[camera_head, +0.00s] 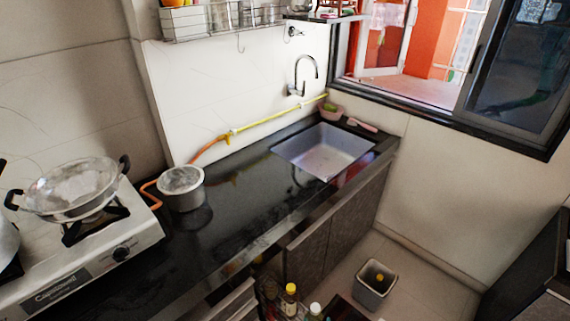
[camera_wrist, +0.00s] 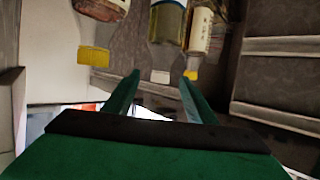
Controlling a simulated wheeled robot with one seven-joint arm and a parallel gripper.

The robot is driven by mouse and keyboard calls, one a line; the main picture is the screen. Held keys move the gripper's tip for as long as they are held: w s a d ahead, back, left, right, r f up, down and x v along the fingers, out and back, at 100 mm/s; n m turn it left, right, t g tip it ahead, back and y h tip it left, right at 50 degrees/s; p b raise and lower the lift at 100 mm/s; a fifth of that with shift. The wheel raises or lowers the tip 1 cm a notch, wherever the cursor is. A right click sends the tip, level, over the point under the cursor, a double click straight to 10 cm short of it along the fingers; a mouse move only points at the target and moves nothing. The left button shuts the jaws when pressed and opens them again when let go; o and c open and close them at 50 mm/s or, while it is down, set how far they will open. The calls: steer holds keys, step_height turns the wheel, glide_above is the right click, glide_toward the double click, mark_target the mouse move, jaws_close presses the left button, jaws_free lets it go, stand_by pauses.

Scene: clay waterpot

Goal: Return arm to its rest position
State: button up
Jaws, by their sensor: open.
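My gripper (camera_wrist: 160,78) shows in the wrist view as two green fingers standing apart with a gap between them. Nothing is held between the fingers. Past the fingertips are several bottles, which appear upside down in this view. A clear bottle (camera_wrist: 171,22) with a white cap is near the middle. A bottle with a yellow cap (camera_wrist: 94,56) is at the upper left. A white-labelled bottle (camera_wrist: 202,30) with a yellow tip is to the right. My gripper and arm do not show in the head view. No clay waterpot can be made out.
In the head view a black counter (camera_head: 235,213) holds a sink (camera_head: 323,151), a metal pot (camera_head: 181,188) and a stove (camera_head: 85,255) with a wok (camera_head: 72,190). A yellow-capped bottle (camera_head: 289,301) stands low by the cabinets. A grey bin (camera_head: 375,287) stands on the floor.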

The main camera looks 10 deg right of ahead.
steer(key=s+a+r, duration=0.4)
steer(key=s, duration=0.4)
steer(key=s+a+r+n, duration=0.1)
steer(key=s+a+r, duration=0.25)
steer(key=s, duration=0.35)
steer(key=s+a+r, duration=0.4)
steer(key=s, duration=0.4)
steer(key=s+a+r+y, duration=0.1)
steer(key=s+a+r, duration=0.1)
steer(key=r, duration=0.3)
steer(key=s+a+r+t, duration=0.1)
steer(key=s+a+r, duration=0.1)
steer(key=s+r, duration=0.2)
steer(key=shift+a+r+t+y, duration=0.3)
steer(key=shift+a+r+y, duration=0.1)
steer(key=shift+r, duration=0.25)
steer(key=c, duration=0.4)
steer(key=shift+d, duration=0.1)
steer(key=shift+c, duration=0.5)
steer(key=shift+w+d, duration=0.1)
steer(key=shift+d, duration=0.05)
